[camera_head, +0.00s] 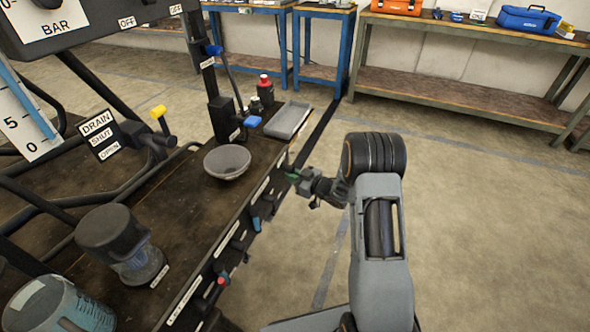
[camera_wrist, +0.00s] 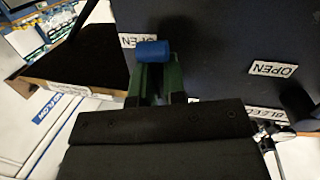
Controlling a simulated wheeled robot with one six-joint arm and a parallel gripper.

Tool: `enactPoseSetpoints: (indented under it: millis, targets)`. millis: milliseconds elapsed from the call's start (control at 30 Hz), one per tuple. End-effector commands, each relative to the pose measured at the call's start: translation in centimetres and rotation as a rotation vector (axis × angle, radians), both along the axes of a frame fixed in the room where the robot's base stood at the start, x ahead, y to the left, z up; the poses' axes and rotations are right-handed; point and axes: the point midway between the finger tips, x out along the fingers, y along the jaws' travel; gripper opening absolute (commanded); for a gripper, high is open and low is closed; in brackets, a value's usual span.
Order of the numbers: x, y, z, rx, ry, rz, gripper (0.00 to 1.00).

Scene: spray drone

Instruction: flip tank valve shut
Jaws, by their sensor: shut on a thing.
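My gripper (camera_wrist: 156,85) has green fingers, which close around a short lever with a blue cylindrical knob (camera_wrist: 152,50) in the wrist view. The knob sticks up past the fingers in front of a dark panel. A white label (camera_wrist: 140,40) beside the knob is partly covered and not fully readable; another label (camera_wrist: 273,69) to the right reads OPEN. In the head view my gripper (camera_head: 293,177) is at the front edge of the dark bench (camera_head: 190,205). The held knob is hidden there, and I cannot read a tank label.
A yellow-handled lever (camera_head: 158,112) is by the drain sign (camera_head: 100,134). More levers (camera_head: 257,222) line the front edge. The floor right of my arm is clear.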

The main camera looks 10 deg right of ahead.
Motion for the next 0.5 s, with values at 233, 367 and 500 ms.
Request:
enactPoseSetpoints:
  millis: [233, 367, 500]
  targets:
    - [-0.19, 0.64, 0.56, 0.063, 0.076, 0.013, 0.00]
    - [-0.24, 0.69, 0.48, 0.081, 0.099, 0.013, 0.00]
    - [-0.27, 0.71, 0.44, 0.090, 0.110, 0.013, 0.00]
